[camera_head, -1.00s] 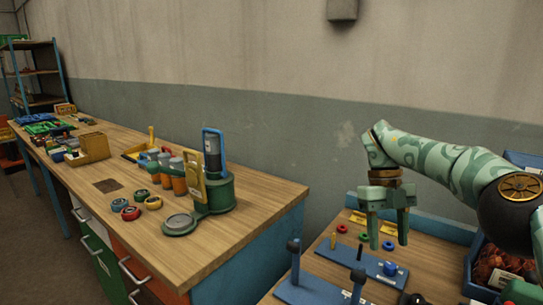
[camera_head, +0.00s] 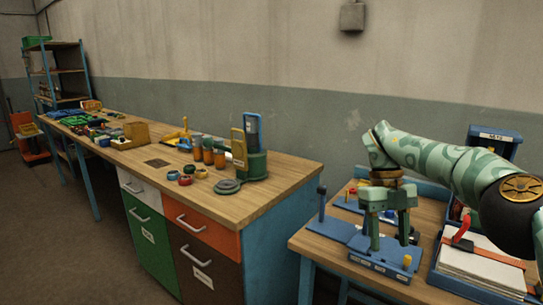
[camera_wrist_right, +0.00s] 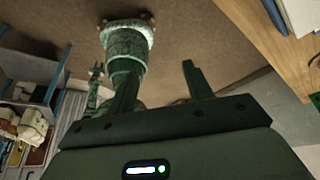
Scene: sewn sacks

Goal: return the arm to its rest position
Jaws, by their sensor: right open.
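My right arm, patterned in pale and dark green, comes in from the right in the head view. It is bent, and its right gripper (camera_head: 390,238) points down with its two fingers apart and nothing between them. In this view the gripper stands in front of the small right-hand bench and its blue fixtures; I cannot tell the height gap. In the right wrist view the two fingers (camera_wrist_right: 158,85) are apart and empty, with brown floor behind them. My left gripper does not show in the head view.
A long workbench (camera_head: 262,203) with drawers stands at the left, holding a green fixture (camera_head: 255,165) and several small parts. The small bench carries a blue block fixture (camera_head: 380,262) and a blue tray of papers (camera_head: 480,268). A shelf (camera_head: 55,75) stands far left. Floor is open at lower left.

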